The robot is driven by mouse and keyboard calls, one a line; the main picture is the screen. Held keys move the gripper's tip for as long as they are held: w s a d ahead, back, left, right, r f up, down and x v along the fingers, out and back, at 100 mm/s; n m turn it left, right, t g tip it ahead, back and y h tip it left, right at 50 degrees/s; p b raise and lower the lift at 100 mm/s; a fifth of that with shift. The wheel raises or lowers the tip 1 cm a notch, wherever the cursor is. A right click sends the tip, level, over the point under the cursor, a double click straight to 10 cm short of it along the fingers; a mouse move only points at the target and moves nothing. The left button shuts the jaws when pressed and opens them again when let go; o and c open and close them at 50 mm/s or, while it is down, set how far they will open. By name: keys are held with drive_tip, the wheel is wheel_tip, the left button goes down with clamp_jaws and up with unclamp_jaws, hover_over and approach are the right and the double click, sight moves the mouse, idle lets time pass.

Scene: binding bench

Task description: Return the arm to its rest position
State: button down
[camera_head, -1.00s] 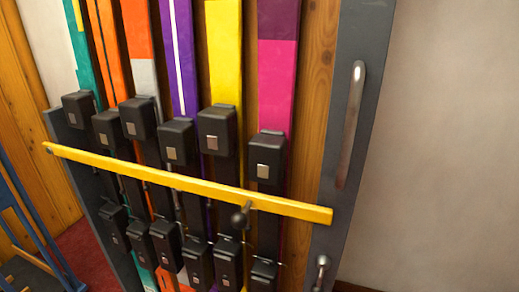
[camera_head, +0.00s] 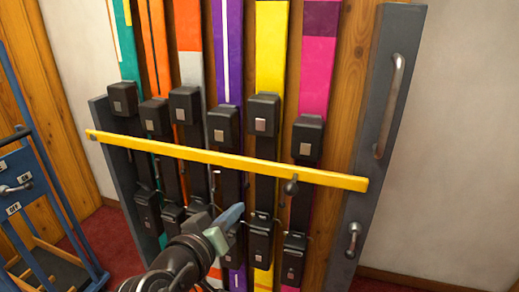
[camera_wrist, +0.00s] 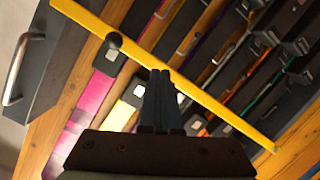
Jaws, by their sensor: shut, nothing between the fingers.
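My gripper (camera_head: 234,214) is at the lower middle of the head view, in front of the ski rack's lower black bindings. Its fingers are shut with nothing between them. In the wrist view its closed fingertips (camera_wrist: 160,74) point at the rack and overlap the yellow bar in the picture; I cannot tell whether they touch it. The yellow bar (camera_head: 220,158) lies across the skis, sloping down slightly to the right, and shows in the wrist view (camera_wrist: 215,104) as a diagonal. My arm enters from the bottom edge of the head view.
The dark-framed rack (camera_head: 388,120) holds several coloured skis with black bindings. A metal handle (camera_head: 390,105) is on its right side post, with a small knob (camera_head: 352,238) below. A blue cart (camera_head: 22,170) stands at the left. Red carpet (camera_head: 115,240) shows between them.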

wheel_tip(320, 180, up, 14)
drive_tip(key=d+m+t+y, duration=0.1)
drive_tip(key=d+t+y, duration=0.1)
drive_tip(key=t, duration=0.2)
drive_tip(key=s+d+r+t+y, duration=0.2)
drive_tip(key=s+r+t, duration=0.3)
drive_tip(key=s+r, duration=0.6)
drive_tip(key=s+d+r+t+y, duration=0.1)
drive_tip(key=s+r+t, duration=0.55)
drive_tip(key=r, duration=0.75)
wheel_tip(320, 180, up, 20)
drive_tip(key=g+p, duration=0.2)
drive_tip(key=p, duration=1.9)
drive_tip(key=shift+s+m, duration=0.15)
drive_tip(key=shift+m, duration=0.25)
